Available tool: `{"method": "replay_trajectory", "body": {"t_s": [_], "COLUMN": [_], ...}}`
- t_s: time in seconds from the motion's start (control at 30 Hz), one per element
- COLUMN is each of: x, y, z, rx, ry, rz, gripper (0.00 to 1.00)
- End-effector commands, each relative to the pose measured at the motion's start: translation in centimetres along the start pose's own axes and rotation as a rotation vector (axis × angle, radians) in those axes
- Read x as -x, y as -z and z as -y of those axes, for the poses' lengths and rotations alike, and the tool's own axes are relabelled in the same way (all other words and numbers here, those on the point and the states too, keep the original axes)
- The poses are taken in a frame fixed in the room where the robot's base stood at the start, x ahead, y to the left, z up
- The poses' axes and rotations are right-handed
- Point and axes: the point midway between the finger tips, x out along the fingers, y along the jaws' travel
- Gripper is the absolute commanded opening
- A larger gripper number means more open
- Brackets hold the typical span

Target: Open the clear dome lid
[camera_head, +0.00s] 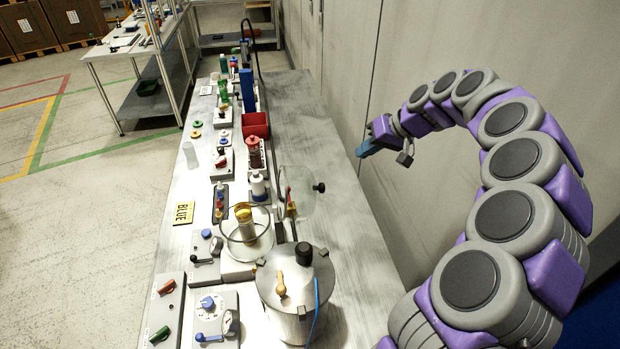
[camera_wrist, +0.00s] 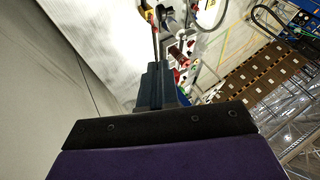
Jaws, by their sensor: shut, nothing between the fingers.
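The clear dome lid (camera_head: 302,191) stands tipped up on its edge at the right side of its base, with its black knob (camera_head: 319,187) pointing right. It looks swung open. Beside it to the left is a round glass bowl (camera_head: 232,242) on a white base, with a yellow object (camera_head: 244,215) inside. My gripper (camera_head: 363,151) is in the air beyond and to the right of the lid, near the wall, clear of it and empty. Its blue fingers (camera_wrist: 157,72) show closed together in the wrist view. I cannot make out the lid clearly there.
A steel pot (camera_head: 290,290) with a black-knobbed cover stands in front of the bowl. A red bin (camera_head: 255,125) and several bottles and valve panels line the bench's left side. The bench's right strip (camera_head: 345,215) is bare beside the grey wall (camera_head: 345,60).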

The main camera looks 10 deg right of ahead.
Motion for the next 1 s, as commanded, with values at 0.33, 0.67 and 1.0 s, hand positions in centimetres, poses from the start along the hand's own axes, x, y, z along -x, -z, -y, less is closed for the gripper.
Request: {"method": "replay_trajectory", "body": {"t_s": [0.33,0.67,1.0], "x": [-1.7,-7.3,-11.4], "y": [-1.0,-0.8,-0.8], "z": [1.3,1.1,3.4], "rx": [0.096,0.094,0.095], "ry": [0.013,0.015,0.015], "rz": [-0.02,-0.02,-0.023], "gripper": [0.0,0.0,0.0]}}
